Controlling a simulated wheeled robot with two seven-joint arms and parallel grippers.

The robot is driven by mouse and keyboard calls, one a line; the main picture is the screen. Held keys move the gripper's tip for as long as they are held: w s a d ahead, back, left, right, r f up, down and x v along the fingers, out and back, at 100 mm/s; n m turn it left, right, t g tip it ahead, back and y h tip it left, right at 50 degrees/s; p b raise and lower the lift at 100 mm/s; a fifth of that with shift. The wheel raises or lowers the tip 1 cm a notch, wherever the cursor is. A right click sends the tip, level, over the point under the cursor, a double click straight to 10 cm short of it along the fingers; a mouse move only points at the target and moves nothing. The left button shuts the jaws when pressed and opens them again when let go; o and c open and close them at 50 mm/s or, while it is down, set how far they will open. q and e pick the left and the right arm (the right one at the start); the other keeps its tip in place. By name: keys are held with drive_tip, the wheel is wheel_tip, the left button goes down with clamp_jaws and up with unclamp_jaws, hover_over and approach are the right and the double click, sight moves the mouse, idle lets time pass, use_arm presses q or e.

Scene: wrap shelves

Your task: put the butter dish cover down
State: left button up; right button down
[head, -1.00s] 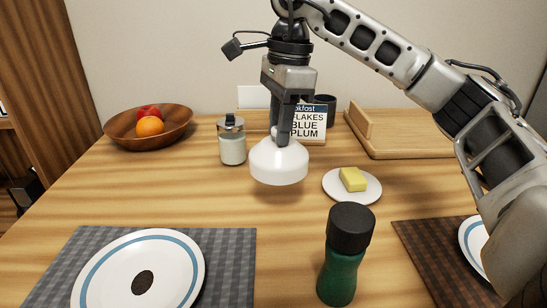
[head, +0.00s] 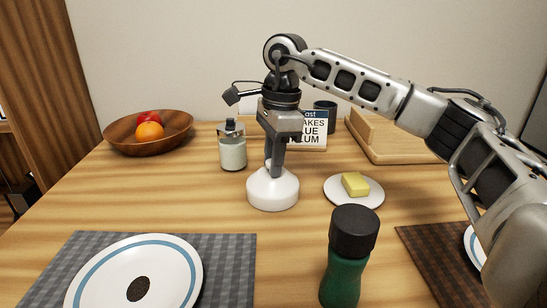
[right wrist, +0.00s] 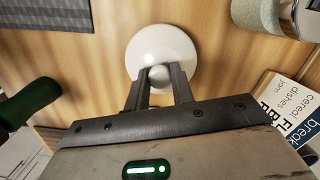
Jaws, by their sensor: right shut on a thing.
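The white, dome-shaped butter dish cover (head: 273,190) is at the middle of the wooden table, left of the butter plate. It looks to be on or very close to the table top. My right gripper (head: 274,168) points down over it and is shut on its knob. In the right wrist view the cover (right wrist: 162,48) shows below the fingers of the gripper (right wrist: 160,80), with its round knob between them. The yellow butter (head: 355,184) lies uncovered on a small white plate (head: 371,200). My left gripper is not in view.
A glass jar (head: 232,148) stands behind and left of the cover. A menu sign (head: 312,130), a dark cup (head: 325,112) and a wooden tray (head: 400,150) are farther back. A green grinder (head: 344,270) stands in front. A fruit bowl (head: 120,138) is at back left.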

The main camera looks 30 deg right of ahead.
drive_tip(key=c, duration=1.2)
unclamp_jaws()
drive_tip(key=shift+f, duration=0.1)
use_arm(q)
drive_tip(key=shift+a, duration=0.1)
use_arm(e)
drive_tip(key=shift+r, duration=0.3)
use_arm(q)
drive_tip(key=p, duration=0.1)
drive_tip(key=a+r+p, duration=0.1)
drive_tip(key=p, duration=0.1)
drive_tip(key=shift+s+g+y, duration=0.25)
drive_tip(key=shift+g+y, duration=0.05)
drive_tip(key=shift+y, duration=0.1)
use_arm(e)
drive_tip(key=r, duration=0.4)
drive_tip(key=d+r, duration=0.1)
drive_tip(key=r, duration=0.6)
drive_tip(key=shift+s+d+r, duration=0.15)
drive_tip(key=shift+r, duration=0.2)
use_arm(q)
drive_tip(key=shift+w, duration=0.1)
